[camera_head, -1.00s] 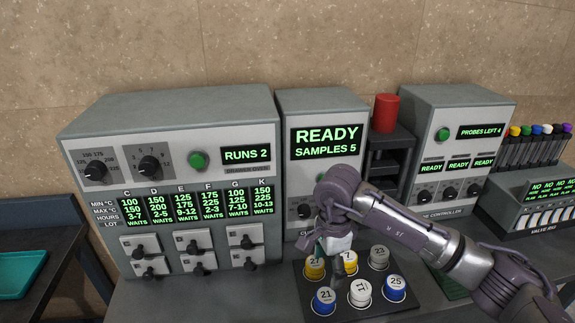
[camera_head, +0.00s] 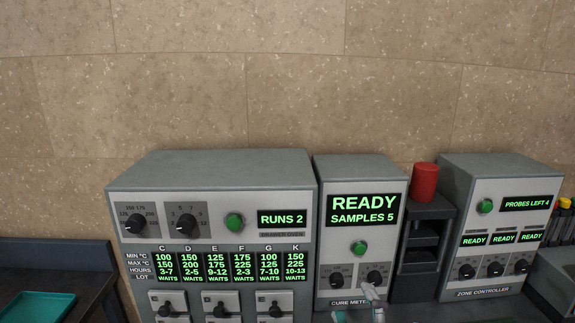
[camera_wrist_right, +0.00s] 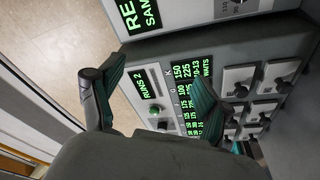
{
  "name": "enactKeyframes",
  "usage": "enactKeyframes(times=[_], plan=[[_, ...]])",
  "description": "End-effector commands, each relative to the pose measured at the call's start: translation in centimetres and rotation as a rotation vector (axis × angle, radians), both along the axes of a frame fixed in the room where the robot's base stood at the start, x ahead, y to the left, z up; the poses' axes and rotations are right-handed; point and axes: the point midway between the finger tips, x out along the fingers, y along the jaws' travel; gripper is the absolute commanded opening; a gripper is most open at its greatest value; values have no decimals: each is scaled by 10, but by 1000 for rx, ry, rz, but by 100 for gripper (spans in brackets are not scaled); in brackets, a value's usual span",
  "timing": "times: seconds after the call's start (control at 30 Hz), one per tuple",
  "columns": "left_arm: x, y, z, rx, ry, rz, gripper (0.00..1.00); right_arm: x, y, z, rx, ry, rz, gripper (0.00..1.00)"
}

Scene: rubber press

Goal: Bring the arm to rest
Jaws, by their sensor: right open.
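My right gripper (camera_head: 358,315) shows only as small teal and white parts at the bottom edge of the head view, in front of the cure meter (camera_head: 331,256). In the right wrist view its two teal-padded fingers (camera_wrist_right: 150,95) stand wide apart with nothing between them. Past the fingers are the drawer oven's (camera_wrist_right: 265,58) grey case, its "RUNS 2" display and its table of lots. The rest of my right arm is below the head view. My left gripper is in no view.
The drawer oven (camera_head: 205,163) stands left of the cure meter. A red cylinder (camera_head: 425,182) sits on a dark rack (camera_head: 423,240), with the zone controller (camera_head: 500,180) to its right. A teal tray (camera_head: 38,308) lies at lower left. The wall above the machines is clear.

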Motion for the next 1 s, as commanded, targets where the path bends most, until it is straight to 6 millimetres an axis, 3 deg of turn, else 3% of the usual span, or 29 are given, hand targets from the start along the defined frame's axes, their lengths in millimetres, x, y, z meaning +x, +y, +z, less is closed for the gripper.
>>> enactKeyframes(times=[0.03,0.1,0.2,0.3,0.5,0.77,1.0], plan=[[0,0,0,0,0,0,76,-10,-22,-33,105,156,-72,78],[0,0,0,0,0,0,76,-28,-46,-77,233,361,-167,78],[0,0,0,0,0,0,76,-66,-69,-132,383,623,-286,78],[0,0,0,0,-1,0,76,-106,-80,-170,483,826,-374,78],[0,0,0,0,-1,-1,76,-173,-86,-213,604,1116,-497,78],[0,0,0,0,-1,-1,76,-254,-84,-238,697,1414,-621,78],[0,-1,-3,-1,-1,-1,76,-237,-81,-311,682,1437,-630,78]])
